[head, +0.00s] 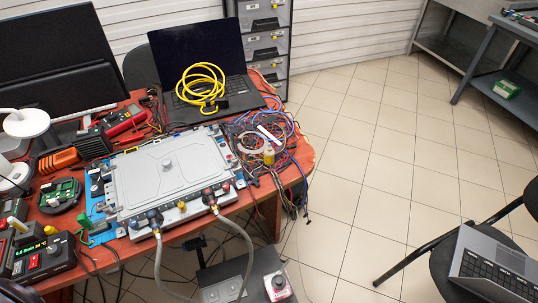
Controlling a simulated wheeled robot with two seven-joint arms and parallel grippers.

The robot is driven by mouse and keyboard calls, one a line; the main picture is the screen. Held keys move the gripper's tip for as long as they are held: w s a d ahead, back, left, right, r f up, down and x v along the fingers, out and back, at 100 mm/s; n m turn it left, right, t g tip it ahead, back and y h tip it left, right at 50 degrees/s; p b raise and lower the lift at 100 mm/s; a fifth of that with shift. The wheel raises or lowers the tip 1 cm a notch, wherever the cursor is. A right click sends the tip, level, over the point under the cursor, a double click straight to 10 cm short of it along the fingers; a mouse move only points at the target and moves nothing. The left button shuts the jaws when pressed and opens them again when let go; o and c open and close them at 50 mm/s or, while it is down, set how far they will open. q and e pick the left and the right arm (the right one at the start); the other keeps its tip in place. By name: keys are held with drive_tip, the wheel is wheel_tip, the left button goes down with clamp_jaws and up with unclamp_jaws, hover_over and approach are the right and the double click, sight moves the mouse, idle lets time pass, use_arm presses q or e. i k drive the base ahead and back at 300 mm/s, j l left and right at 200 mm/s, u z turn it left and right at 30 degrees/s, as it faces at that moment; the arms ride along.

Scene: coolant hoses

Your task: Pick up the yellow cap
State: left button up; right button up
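A small yellow cylindrical piece (269,156), which looks like the yellow cap, stands among tangled cables at the right end of the red table. A smaller yellow spot (182,207) shows on the front edge of the grey battery case (140,178); I cannot tell what it is. Two grey hoses, a left one (158,262) and a right one (248,248), hang from connectors on the front of that case. Neither of my grippers is in view.
A tangle of wires (285,135) surrounds the yellow piece. Behind it stands an open laptop (200,55) with a coiled yellow cable (203,83) on it. Tools and devices crowd the table's left side. Tiled floor (350,150) lies open to the right, before a chair (440,240).

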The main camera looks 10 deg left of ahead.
sight(49, 230)
drive_tip(key=u, duration=2.25)
drive_tip(key=i+j+z, duration=0.15)
drive_tip(key=j, duration=0.2)
drive_tip(key=i+j+z, duration=0.15)
drive_tip(key=j, duration=0.2)
